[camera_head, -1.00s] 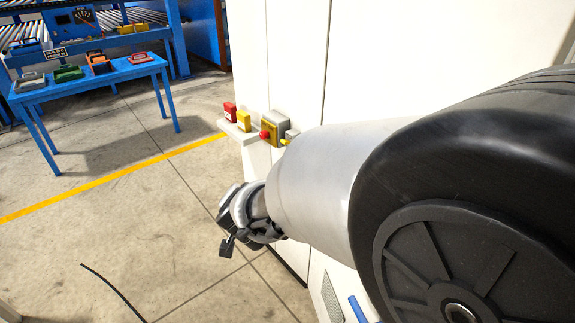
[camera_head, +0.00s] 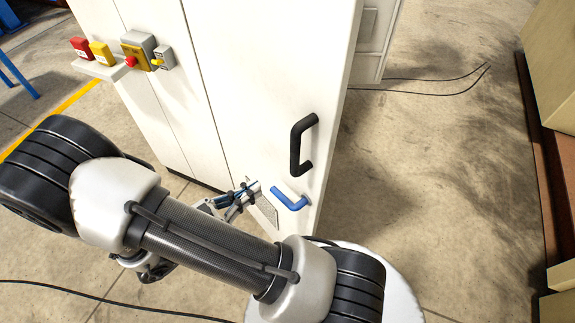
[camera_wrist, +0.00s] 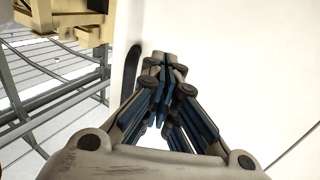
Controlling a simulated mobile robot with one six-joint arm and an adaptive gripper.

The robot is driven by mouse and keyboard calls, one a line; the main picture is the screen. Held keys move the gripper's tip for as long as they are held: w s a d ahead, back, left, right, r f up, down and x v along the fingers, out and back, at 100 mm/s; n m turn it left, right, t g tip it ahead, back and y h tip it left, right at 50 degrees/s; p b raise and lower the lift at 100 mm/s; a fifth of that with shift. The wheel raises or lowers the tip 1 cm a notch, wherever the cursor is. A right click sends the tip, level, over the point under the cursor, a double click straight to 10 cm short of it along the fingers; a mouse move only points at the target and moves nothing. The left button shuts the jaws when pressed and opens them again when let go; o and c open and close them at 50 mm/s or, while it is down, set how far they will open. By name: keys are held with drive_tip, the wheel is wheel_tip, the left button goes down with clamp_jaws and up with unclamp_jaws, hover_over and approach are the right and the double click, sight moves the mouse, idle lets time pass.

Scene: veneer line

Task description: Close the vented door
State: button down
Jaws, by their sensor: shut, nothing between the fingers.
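The vented door (camera_head: 255,90) is a tall white panel with a black pull handle (camera_head: 301,145), a blue lever (camera_head: 289,198) and a small grey vent (camera_head: 267,212) low down. Its right edge shows, with floor beside it; I cannot tell how far it stands open. My gripper (camera_head: 254,186) is shut and empty, just left of the blue lever and close to the door face. I cannot tell if it touches. In the wrist view, my gripper (camera_wrist: 165,62) points along the white door surface (camera_wrist: 235,60), with the black handle (camera_wrist: 131,70) just left of the fingers.
Red and yellow boxes (camera_head: 90,49) sit on a small shelf left of the door, beside a switch box with a red button (camera_head: 136,55). A grey box-like unit (camera_head: 372,40) stands behind. Cables (camera_head: 430,85) lie on the floor. Floor right of the door is mostly clear.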

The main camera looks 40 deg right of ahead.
drive_tip(key=d+b, duration=0.2)
drive_tip(key=d, duration=0.9)
drive_tip(key=shift+s+d+b, duration=0.25)
drive_tip(key=shift+s+b, duration=0.1)
